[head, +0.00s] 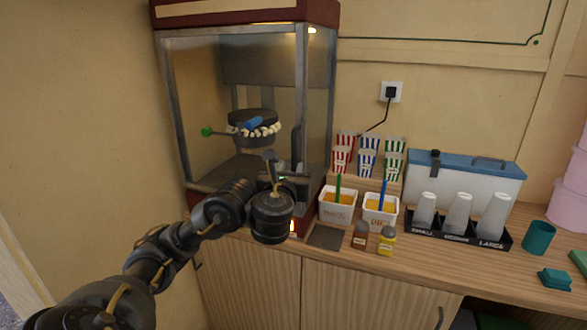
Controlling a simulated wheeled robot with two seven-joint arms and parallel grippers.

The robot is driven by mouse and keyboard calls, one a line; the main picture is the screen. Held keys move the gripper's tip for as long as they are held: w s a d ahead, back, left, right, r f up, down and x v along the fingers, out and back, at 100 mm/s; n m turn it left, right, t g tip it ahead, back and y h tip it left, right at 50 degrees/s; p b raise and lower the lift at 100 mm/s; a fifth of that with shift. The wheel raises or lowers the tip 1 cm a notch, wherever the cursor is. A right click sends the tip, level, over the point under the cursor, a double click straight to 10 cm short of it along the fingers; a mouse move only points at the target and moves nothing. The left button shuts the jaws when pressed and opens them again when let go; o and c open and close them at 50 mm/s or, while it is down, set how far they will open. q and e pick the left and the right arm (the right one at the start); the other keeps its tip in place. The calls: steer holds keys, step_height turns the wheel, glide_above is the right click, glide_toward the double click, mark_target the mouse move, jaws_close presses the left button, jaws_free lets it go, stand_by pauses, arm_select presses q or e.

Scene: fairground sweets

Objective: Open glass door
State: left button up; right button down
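The popcorn machine (175,110) stands on the left of the counter, with a dark red top and metal frame. Its front glass door (205,80) looks closed in its frame. A dark upright handle (296,141) shows near the door's right edge. Behind the glass hangs a dark kettle (252,116) with popcorn around its rim. My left gripper (279,173) is in front of the door's lower right part, just below the handle. Its wrist hides most of the fingers, so I cannot tell whether it is open or touches the door. My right gripper is out of view.
Right of the machine are two white tubs (337,206) (381,210), striped popcorn boxes (367,155) and two small jars (360,236) (386,241). Farther right are a cup rack (459,238), a blue-lidded cooler (462,174) and a teal cup (538,238). A wall stands close on the left.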

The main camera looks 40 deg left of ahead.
mark_target(293, 159)
arm_select(q)
steer(key=b+x, duration=0.2)
steer(key=x, duration=0.3)
steer(key=shift+s+f, duration=0.1)
steer(key=shift+b+x, duration=0.7)
steer(key=shift+x, duration=0.1)
steer(key=shift+r, duration=0.25)
jaws_close()
